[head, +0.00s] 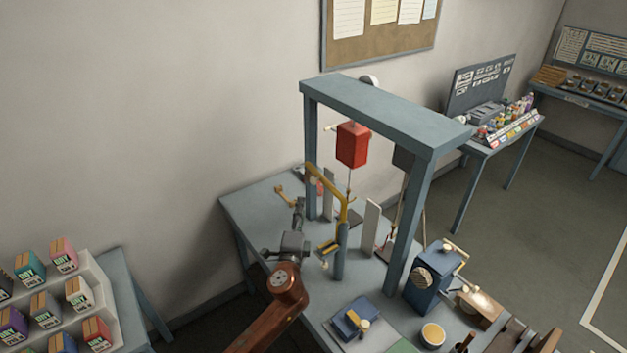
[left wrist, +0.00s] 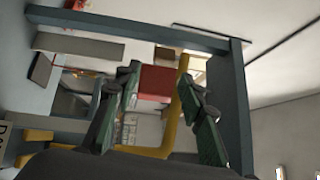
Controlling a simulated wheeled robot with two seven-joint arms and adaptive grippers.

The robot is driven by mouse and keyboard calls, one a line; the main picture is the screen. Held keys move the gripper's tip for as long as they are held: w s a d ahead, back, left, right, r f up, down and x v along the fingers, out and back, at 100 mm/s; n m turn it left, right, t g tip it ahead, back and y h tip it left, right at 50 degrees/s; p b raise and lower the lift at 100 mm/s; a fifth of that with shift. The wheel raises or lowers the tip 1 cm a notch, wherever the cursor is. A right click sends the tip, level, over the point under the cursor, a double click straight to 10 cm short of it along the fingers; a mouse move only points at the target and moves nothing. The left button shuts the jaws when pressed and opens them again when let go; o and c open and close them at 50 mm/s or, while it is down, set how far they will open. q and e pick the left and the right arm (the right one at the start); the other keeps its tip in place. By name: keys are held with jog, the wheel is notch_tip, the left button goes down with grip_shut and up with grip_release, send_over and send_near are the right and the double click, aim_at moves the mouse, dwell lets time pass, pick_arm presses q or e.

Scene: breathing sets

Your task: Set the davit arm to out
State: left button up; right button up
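The davit is a yellow bent arm (head: 328,184) on a blue-grey post (head: 340,252), standing on the bench under a gantry frame. Its upper part slants up and to the left, and a yellow piece sticks out low on its left side. My left gripper (head: 299,206) is just left of the yellow arm, pointing away from me. In the left wrist view its two green fingers (left wrist: 158,88) are spread apart. The yellow bar (left wrist: 187,68) shows beside the right-hand finger; I cannot tell whether they touch. My right gripper does not show.
The blue-grey gantry (head: 385,112) spans the bench, with a red block (head: 352,144) hanging from it. A blue box with a crank (head: 430,280) stands at the right. A blue device (head: 356,318) and a yellow-topped cup (head: 432,336) are at the front.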

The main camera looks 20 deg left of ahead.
aim_at(312, 182)
pick_arm(q)
jog(key=w+r, duration=0.2)
jog(key=w, duration=0.1)
jog(key=w+d+r+m, duration=0.1)
jog(key=w+r, duration=0.1)
jog(key=w, duration=0.1)
jog(key=w+r+m+t+p, duration=0.1)
jog(key=w+r, duration=0.1)
jog(key=shift+w+d+h, duration=0.35)
jog(key=shift+w+h, duration=0.05)
jog(key=shift+f, duration=0.1)
grip_shut()
